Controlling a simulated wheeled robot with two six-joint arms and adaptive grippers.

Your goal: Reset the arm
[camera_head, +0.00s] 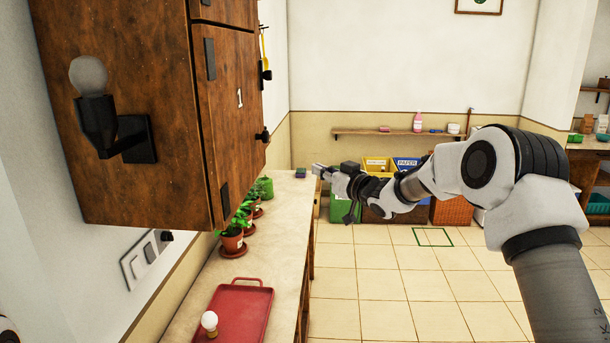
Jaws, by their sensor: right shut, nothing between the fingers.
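My right arm comes in from the right edge and reaches left across the middle of the view. My right gripper (322,171) is at its far end, small in the picture, shut and empty. It shows in front of the far bins, just right of the counter's far end. My left gripper is not in view; only a bit of white shows at the lower left corner.
A wooden cabinet (160,187) with a bulb (88,75) in a black side holder hangs at left. Below it a counter (190,313) holds a red tray (243,313) with a white bulb (209,321) and several potted plants (232,238). The tiled floor (390,287) is clear.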

